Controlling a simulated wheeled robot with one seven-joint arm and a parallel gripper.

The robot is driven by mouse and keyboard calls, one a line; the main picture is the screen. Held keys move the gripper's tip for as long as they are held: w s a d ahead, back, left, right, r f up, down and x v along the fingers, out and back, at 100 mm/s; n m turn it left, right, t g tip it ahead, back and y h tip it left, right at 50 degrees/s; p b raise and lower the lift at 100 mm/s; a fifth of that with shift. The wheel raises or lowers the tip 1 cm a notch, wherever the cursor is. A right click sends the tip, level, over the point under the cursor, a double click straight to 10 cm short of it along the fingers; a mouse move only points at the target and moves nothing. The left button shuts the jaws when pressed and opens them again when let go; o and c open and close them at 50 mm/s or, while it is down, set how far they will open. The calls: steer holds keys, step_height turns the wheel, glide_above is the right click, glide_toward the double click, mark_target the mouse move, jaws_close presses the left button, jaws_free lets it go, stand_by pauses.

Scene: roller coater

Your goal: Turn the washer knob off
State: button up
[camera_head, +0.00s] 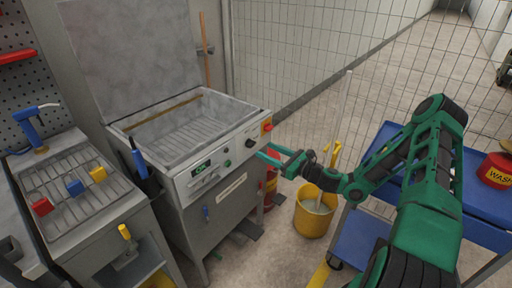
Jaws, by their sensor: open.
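The washer (188,187) is a grey metal cabinet with its lid raised and a ribbed basin on top. Its sloped front panel carries a small green-lit display, several small buttons, a round black knob (250,143) and a red-and-orange switch (267,125) at the right end. My gripper (265,156) is at the end of my green arm, just to the lower right of the black knob. Its green fingers point left toward the panel, and it is open with nothing seen between them. I cannot tell whether a finger touches the panel. The knob's pointer is too small to read.
A yellow bucket (313,222) stands on the floor below my arm. A blue cart (480,207) with a red can (497,170) is at the right. A drain bench (70,193) with coloured blocks stands left of the washer. A wire mesh fence is behind.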

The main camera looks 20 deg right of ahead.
mark_target(254, 144)
steer(key=x, duration=0.6)
steer(key=shift+w+a, duration=0.25)
steer(key=shift+c, duration=0.7)
steer(key=c, duration=0.9)
steer(key=shift+d, duration=0.2)
steer(key=shift+a, duration=0.1)
steer(key=shift+c, duration=0.2)
